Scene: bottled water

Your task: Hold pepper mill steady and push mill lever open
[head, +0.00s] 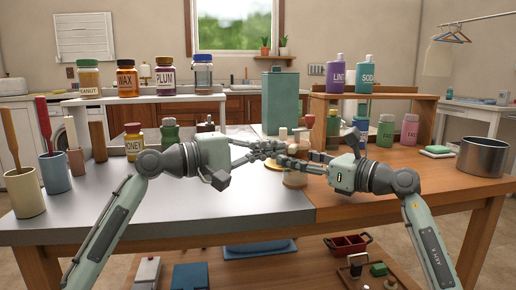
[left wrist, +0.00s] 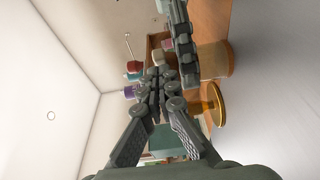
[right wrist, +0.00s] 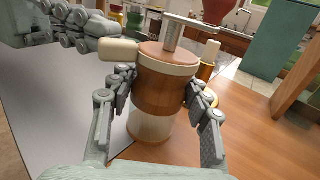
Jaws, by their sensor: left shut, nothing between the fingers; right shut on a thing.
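The pepper mill (right wrist: 166,85) stands upright in the right wrist view, with a wooden body, a pale band, a clear lower part and a metal lever piece (right wrist: 172,35) on top. A cream knob (right wrist: 118,50) sits at its upper left. My right gripper (right wrist: 158,92) is shut around the wooden body. My left gripper (left wrist: 157,78) is shut and empty; its fingers reach in from the upper left of the right wrist view, close beside the cream knob. Contact is unclear. In the head view, the fingers hide most of the mill; its base (head: 294,181) shows below them.
A teal canister (head: 280,100) stands behind the grippers. Labelled jars and bottles stand on shelves at both sides. A steel pot (head: 484,157) is at the right and utensil cups (head: 24,192) at the left. The front of the grey worktop (head: 220,205) is clear.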

